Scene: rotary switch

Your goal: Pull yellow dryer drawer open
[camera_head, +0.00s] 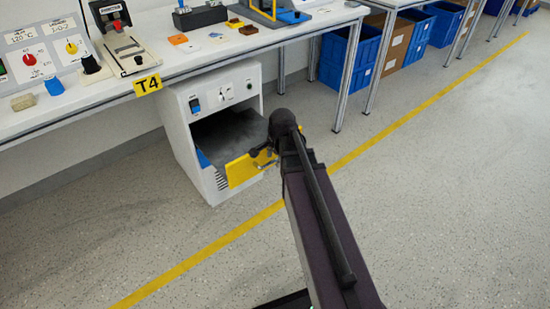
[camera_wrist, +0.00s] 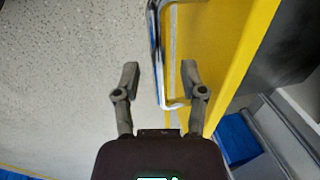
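The white dryer cabinet (camera_head: 187,112) stands under the bench. Its yellow drawer front (camera_head: 240,172) stands out from the cabinet, with the dark drawer interior (camera_head: 228,132) showing behind it, so the drawer is open. In the wrist view, the yellow front (camera_wrist: 225,60) carries a metal bar handle (camera_wrist: 159,62). My gripper (camera_wrist: 160,74) is open, with one finger on each side of the handle bar in the picture and a gap to each. The right finger overlaps the yellow front. Contact and depth cannot be told. In the head view, my arm mostly hides the gripper.
The bench (camera_head: 225,62) above the dryer holds switch panels and small devices. A bench leg (camera_head: 347,75) and blue bins (camera_head: 340,58) are to the right of the dryer. The grey floor (camera_head: 430,170) in front is open, crossed by a yellow line (camera_head: 370,142).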

